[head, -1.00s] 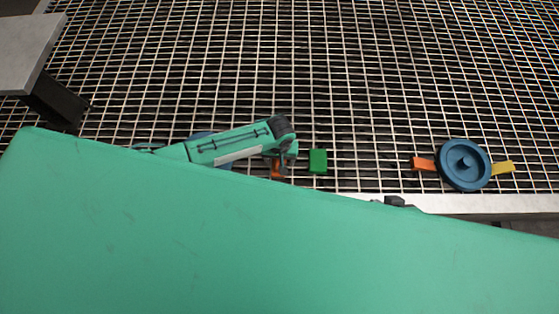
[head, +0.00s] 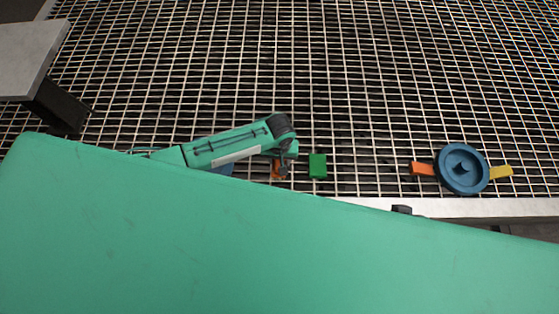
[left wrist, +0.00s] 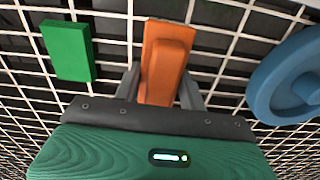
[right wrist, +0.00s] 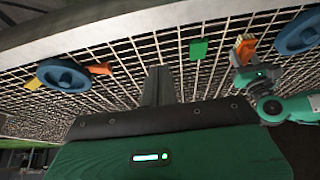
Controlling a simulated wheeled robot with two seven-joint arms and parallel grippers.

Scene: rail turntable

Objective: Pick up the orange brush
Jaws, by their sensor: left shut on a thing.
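The orange brush (left wrist: 166,62) is a long orange block with a raised middle in the left wrist view. It stands between the fingers of my left gripper (left wrist: 160,90), which is shut on it. In the head view the brush (head: 277,169) is small and partly hidden by my left gripper (head: 284,165), over the grid. The right wrist view shows the brush (right wrist: 244,50) in front of my left gripper. My right gripper (right wrist: 157,70) is shut and empty, its fingers together. Whether the brush is clear of the grid cannot be told.
A green block (head: 318,166) lies just right of the left gripper. A blue disc (left wrist: 290,75) lies on its other side. Farther right, another blue disc (head: 462,168) has an orange piece (head: 423,169) and a yellow piece (head: 500,172) beside it. The grid beyond is clear.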

